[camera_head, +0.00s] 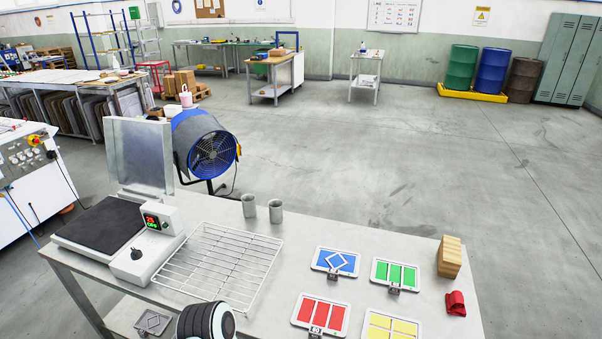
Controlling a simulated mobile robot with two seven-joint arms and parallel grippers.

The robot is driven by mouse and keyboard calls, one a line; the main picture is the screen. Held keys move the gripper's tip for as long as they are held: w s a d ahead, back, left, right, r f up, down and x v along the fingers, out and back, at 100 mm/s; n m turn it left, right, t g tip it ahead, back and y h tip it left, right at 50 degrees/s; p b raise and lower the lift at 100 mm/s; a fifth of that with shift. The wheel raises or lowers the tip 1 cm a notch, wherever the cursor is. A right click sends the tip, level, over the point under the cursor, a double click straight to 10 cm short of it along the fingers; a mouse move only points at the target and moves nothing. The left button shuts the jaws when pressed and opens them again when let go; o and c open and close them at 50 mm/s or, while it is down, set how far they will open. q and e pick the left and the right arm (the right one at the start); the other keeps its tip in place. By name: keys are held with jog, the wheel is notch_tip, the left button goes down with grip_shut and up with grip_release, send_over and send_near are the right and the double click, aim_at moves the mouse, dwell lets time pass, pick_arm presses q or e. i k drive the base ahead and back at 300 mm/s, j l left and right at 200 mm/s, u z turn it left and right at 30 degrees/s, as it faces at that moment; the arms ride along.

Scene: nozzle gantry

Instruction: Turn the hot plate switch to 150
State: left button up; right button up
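The hot plate (100,226) stands at the left end of the grey table, with a flat black heating surface. Its light control box is on the right side and has a small display (151,221) with red and green characters, too small to read surely. A black switch knob (136,253) sits on the sloped front of the box. Its pointer direction is too small to tell. Neither of my grippers shows. A rounded black and white part, probably one of my arm links, shows at the bottom edge, apart from the knob in the picture.
A wire rack (218,266) lies right of the hot plate. Two grey cups (249,206) stand behind it. Several coloured cards (335,262), a wooden block (449,257) and a red item (456,303) are at right. A metal sheet (139,155) and blue fan (212,154) stand behind.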

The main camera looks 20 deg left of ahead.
aim_at(135, 254)
jog(key=u, duration=1.9)
jog(key=i+j, duration=0.3)
jog(key=j, duration=0.15)
jog(key=i+j, duration=0.3)
jog(key=j, duration=0.15)
jog(key=i+j, duration=0.3)
jog(key=j, duration=0.2)
jog(key=i+l+z, duration=0.05)
